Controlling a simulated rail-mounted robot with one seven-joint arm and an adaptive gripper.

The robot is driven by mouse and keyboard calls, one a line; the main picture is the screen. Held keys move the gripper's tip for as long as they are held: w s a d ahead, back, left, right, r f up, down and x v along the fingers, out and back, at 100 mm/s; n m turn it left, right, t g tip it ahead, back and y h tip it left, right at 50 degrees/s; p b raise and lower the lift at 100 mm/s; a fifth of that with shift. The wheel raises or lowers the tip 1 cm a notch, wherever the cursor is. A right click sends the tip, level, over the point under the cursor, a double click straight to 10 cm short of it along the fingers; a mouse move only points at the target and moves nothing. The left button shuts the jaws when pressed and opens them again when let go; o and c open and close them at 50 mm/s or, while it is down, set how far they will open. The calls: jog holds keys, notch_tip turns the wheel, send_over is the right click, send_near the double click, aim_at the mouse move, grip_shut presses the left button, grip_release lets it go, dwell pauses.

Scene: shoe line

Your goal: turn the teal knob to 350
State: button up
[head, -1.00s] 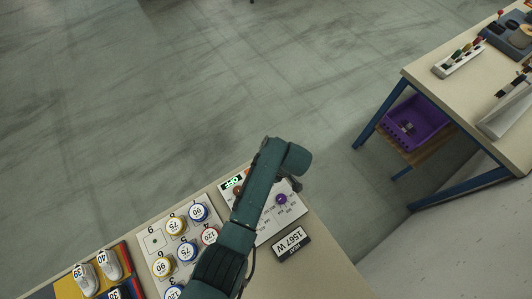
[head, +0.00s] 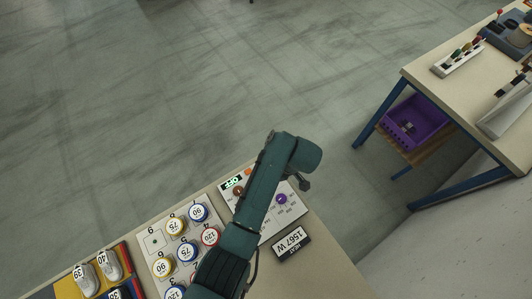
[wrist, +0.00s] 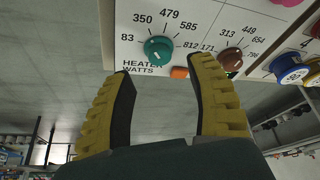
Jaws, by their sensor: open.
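The teal knob (wrist: 158,50) is on a white panel (wrist: 208,14) in the wrist view, ringed by the numbers 83, 350, 479, 585 and 812, with "HEATER WATTS" beneath. A small pale mark shows on its face, but I cannot tell exactly which number it faces. My gripper (wrist: 162,68) is open, its two yellow-padded fingers apart and empty. The fingertips lie just below the knob in the picture, one to each side. I cannot tell how far short of it they are. In the head view my arm hides the teal knob.
A brown knob (wrist: 230,59) and an orange button (wrist: 180,72) are close to the teal knob. The head view shows a purple knob (head: 282,198), a lit green display (head: 232,183), a "HEAT 1567 W" sign (head: 290,243) and several numbered round pieces on a board to the left.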

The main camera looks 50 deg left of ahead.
jog(key=v, duration=0.7)
jog(key=shift+d+r, duration=0.1)
